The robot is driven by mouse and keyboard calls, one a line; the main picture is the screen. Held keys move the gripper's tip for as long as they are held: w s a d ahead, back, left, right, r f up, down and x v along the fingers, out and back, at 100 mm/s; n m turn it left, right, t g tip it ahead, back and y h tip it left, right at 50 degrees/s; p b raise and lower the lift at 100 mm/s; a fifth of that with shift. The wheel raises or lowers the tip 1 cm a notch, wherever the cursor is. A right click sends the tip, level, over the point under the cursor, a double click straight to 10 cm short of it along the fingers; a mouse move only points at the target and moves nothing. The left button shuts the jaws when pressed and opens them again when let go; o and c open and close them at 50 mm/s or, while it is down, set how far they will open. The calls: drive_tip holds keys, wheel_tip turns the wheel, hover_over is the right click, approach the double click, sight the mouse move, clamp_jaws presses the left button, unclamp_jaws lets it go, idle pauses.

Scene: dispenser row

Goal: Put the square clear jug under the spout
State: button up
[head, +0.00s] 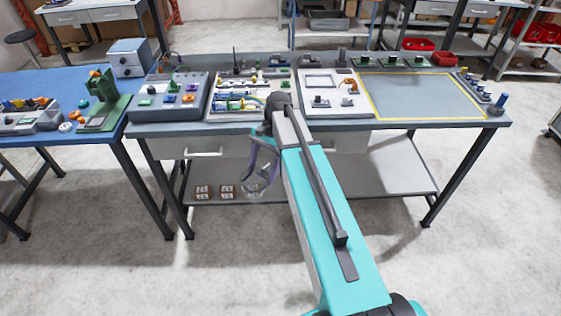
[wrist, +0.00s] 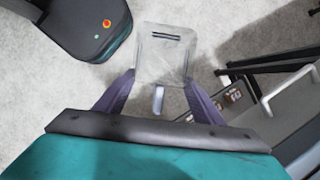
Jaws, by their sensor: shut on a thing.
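My gripper (wrist: 160,95) has purple fingers and is shut on the square clear jug (wrist: 165,55). In the wrist view the jug is see-through, with a dark slot-like mark near its far edge, held over the bare floor. In the head view my gripper (head: 262,172) hangs in front of the grey workbench, below its top. The jug (head: 257,188) shows there faintly below the fingers. I cannot tell for sure which fitting on the benches is the spout.
The grey workbench (head: 490,118) carries several panels and a yellow-outlined clear area (head: 425,95). Its lower shelf (head: 390,185) holds small brown-and-white items (head: 203,191). A blue-topped bench (head: 60,85) stands at left with a green stand (head: 106,100). A drawer handle (wrist: 290,88) is close at right.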

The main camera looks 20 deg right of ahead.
sight(255, 176)
drive_tip(key=a+f, duration=0.1)
drive_tip(key=a+n, duration=0.1)
drive_tip(key=a, duration=0.1)
drive_tip(key=shift+f, duration=0.35)
drive_tip(key=shift+d+h, duration=0.1)
drive_tip(key=shift+h, duration=0.2)
